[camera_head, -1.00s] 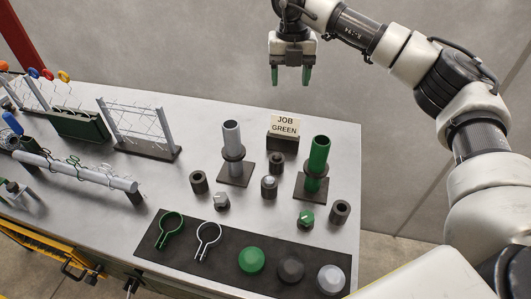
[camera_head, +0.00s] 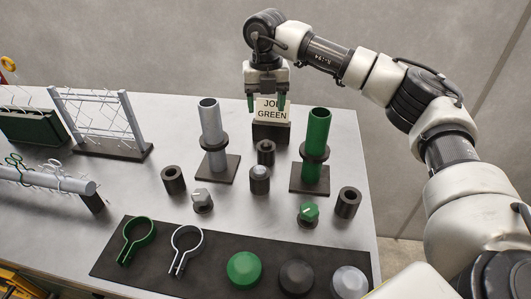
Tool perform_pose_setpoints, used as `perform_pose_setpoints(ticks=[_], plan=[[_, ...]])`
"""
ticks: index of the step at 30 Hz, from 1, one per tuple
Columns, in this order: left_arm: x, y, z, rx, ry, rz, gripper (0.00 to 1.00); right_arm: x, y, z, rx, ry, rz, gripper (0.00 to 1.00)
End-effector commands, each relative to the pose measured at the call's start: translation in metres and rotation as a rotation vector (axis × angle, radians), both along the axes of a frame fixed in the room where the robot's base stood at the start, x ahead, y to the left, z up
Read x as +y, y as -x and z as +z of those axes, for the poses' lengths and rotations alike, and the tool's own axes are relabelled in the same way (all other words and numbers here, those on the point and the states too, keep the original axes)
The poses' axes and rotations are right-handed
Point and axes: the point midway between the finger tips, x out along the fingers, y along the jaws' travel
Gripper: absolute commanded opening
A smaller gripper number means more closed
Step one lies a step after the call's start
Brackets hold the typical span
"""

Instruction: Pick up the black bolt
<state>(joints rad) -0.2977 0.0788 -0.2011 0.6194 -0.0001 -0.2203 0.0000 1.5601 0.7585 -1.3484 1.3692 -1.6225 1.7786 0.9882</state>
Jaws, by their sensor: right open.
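A small black cylindrical piece (camera_head: 265,152) stands upright on the table between the grey post and the green post; it may be the black bolt or a holder with it, and I cannot tell which. My right gripper (camera_head: 266,102) hangs above and behind it, fingers pointing down, open and empty, in front of the JOB GREEN sign (camera_head: 271,134). A black cylinder with a silver top (camera_head: 259,178) stands just nearer. A silver-grey hex piece (camera_head: 202,200) and a green-topped hex piece (camera_head: 308,213) stand nearby. My left gripper is out of view.
The grey post (camera_head: 210,130) and green post (camera_head: 318,140) rise on either side. Hollow black cylinders stand at left (camera_head: 174,180) and right (camera_head: 347,202). A black mat (camera_head: 215,262) with clamps and round caps lies in front. A wire rack (camera_head: 95,120) stands at left.

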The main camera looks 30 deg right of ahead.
Motion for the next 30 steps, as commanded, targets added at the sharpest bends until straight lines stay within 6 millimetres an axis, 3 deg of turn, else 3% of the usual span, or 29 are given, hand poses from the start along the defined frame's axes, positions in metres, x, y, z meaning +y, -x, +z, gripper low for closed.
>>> perform_pose_setpoints(ticks=[4,13,21,30], plan=[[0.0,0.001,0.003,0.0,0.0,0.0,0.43,0.0,0.001,-0.025,0.004,0.003,0.0,0.61],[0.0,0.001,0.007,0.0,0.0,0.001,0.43,0.001,0.004,-0.05,0.004,0.002,0.0,0.61],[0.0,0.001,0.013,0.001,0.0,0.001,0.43,0.004,0.01,-0.088,0.004,0.001,-0.001,0.61],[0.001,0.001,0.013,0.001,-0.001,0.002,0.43,0.004,0.01,-0.094,0.001,0.001,-0.001,0.61]])
